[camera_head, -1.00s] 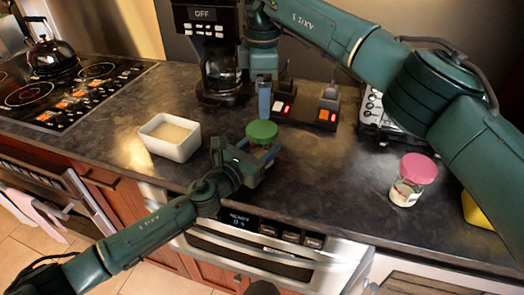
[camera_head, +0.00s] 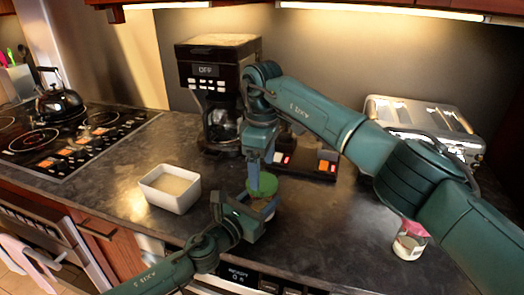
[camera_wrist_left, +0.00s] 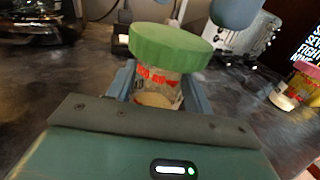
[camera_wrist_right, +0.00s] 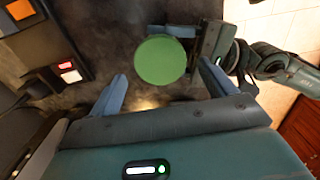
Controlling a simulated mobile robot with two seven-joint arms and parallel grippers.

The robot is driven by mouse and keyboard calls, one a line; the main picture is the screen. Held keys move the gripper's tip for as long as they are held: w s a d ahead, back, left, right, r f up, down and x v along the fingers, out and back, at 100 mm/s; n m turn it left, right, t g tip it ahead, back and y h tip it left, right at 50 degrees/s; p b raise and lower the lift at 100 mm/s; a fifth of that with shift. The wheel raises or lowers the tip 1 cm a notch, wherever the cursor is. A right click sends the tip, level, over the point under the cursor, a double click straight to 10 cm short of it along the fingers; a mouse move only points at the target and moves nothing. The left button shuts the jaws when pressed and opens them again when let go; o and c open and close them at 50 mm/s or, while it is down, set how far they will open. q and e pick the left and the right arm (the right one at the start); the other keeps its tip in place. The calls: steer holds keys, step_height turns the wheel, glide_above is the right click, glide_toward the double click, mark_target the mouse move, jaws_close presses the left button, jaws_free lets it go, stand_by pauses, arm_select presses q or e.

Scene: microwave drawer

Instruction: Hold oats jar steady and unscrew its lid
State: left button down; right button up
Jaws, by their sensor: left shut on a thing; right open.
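The oats jar (camera_wrist_left: 158,85) is a clear jar with red lettering and a green lid (camera_wrist_left: 172,46). It stands upright on the counter, and its lid is on it. My left gripper (camera_head: 258,220) is shut around the jar's body below the lid; its fingers show on both sides in the left wrist view. My right gripper (camera_wrist_right: 165,85) is open and points down above the jar. In the right wrist view the lid (camera_wrist_right: 160,61) lies just beyond the fingertips, roughly between them and not touched. In the head view the right fingers partly cover the lid (camera_head: 263,184).
A white bowl (camera_head: 152,196) of pale grain stands left of the jar. A coffee maker (camera_head: 190,85) and a black device with lit red switches (camera_head: 318,176) stand behind. A pink-lidded jar (camera_head: 408,246) and a toaster (camera_head: 418,112) are to the right. Counter between is free.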

mark_target(262, 181)
steer(key=shift+f, duration=1.7)
